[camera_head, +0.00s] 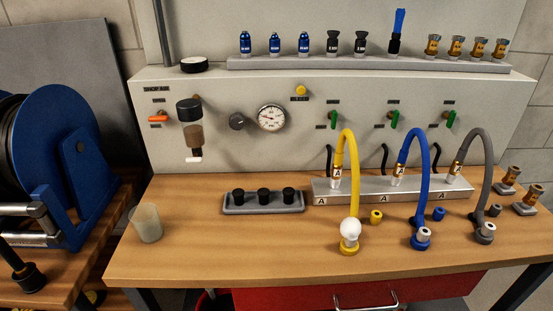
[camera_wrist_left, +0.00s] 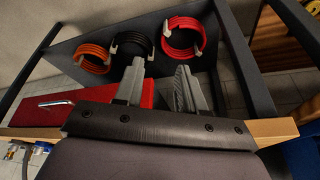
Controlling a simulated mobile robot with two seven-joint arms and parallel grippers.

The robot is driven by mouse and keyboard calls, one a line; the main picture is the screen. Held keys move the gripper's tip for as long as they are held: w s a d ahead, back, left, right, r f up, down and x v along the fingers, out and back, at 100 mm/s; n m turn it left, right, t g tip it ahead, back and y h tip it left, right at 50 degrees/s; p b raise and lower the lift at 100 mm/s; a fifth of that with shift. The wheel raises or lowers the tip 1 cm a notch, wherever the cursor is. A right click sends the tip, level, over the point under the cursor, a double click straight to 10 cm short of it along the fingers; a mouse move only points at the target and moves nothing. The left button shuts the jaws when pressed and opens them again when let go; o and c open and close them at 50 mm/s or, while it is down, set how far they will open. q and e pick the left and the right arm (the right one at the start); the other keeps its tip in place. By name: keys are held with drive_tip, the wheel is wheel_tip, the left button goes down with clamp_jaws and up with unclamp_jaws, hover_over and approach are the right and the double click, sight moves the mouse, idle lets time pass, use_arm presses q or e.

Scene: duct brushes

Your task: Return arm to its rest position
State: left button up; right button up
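My left gripper (camera_wrist_left: 160,68) shows only in the left wrist view. Its two grey fingers stand apart with nothing between them. Beyond the fingers are hanging coils and a red drawer front, not touched by them. Neither gripper shows in the head view, and my right gripper is in no view. The wooden workbench (camera_head: 180,262) is clear of both arms in the head view.
Yellow (camera_head: 352,185), blue (camera_head: 422,190) and grey (camera_head: 486,175) hoses arch over the bench front. A translucent cup (camera_head: 146,223) stands at the left. A blue reel (camera_head: 50,135) is further left. Orange (camera_wrist_left: 93,56), black (camera_wrist_left: 133,52) and red (camera_wrist_left: 183,35) coils lie beyond my left fingers.

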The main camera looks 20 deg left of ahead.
use_arm(q)
drive_tip(key=w+d+f+t+h, duration=0.1)
drive_tip(key=w+d+f+t, duration=0.1)
drive_tip(key=w+f+t, duration=0.3)
drive_tip(key=shift+w+d+f+t+h, duration=0.35)
drive_tip(key=shift+f+t, duration=0.35)
drive_tip(key=shift+f, duration=1.05)
